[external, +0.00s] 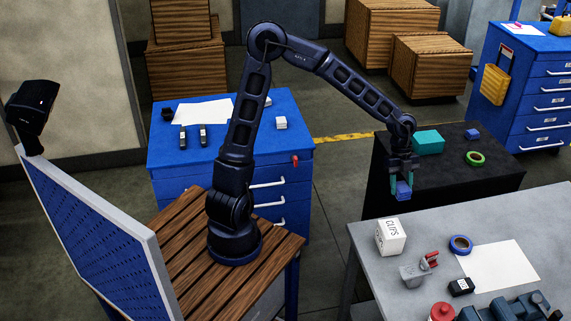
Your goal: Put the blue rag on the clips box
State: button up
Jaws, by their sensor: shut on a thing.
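My gripper (402,180) is shut on a small blue block-like thing, which looks like the blue rag (404,191). The exact height of the rag is hard to tell.
On the black table (490,180) are a teal box (428,142), a green tape ring (475,158) and another small blue block (472,134). Around the clips box are a grey-and-red clamp (418,270), a blue tape ring (461,245), a black box (461,287) and white paper (500,267).

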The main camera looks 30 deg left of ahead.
aim_at(393, 230)
notch_tip(393, 230, down, 16)
jog(key=shift+f, duration=0.25)
dwell(0.4)
jog(key=shift+f, duration=0.15)
jog(key=o, duration=1)
